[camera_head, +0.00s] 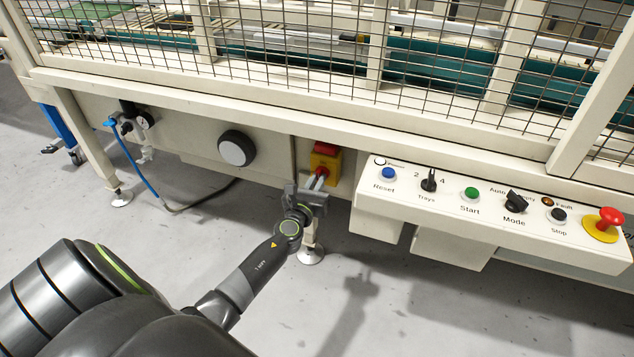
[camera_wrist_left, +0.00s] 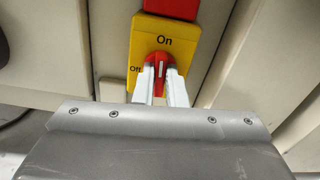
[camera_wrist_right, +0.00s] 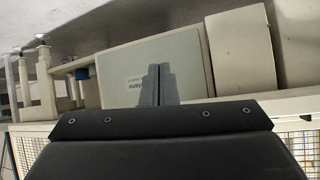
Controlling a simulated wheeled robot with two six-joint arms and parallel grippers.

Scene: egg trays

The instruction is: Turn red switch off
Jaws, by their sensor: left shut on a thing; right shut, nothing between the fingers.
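The red switch (camera_wrist_left: 160,64) is a rotary knob on a yellow plate (camera_wrist_left: 143,38) marked "On" at the top and "Off" at the left. Its white line stands about upright, toward "On". In the head view the yellow plate (camera_head: 317,163) is on the machine's front, left of the control panel. My left gripper (camera_wrist_left: 160,85) is shut on the knob, one finger on each side. In the head view the left gripper (camera_head: 317,183) reaches up to the plate and hides part of the knob. My right gripper (camera_wrist_right: 158,83) is shut and empty, away from the switch, facing pale machine panels.
A control panel (camera_head: 490,222) with several buttons, knobs and a red emergency stop (camera_head: 606,222) juts out right of the switch. A round black-rimmed dial (camera_head: 236,149) is to the left. A machine foot (camera_head: 310,255) stands below the gripper. Mesh guarding is above.

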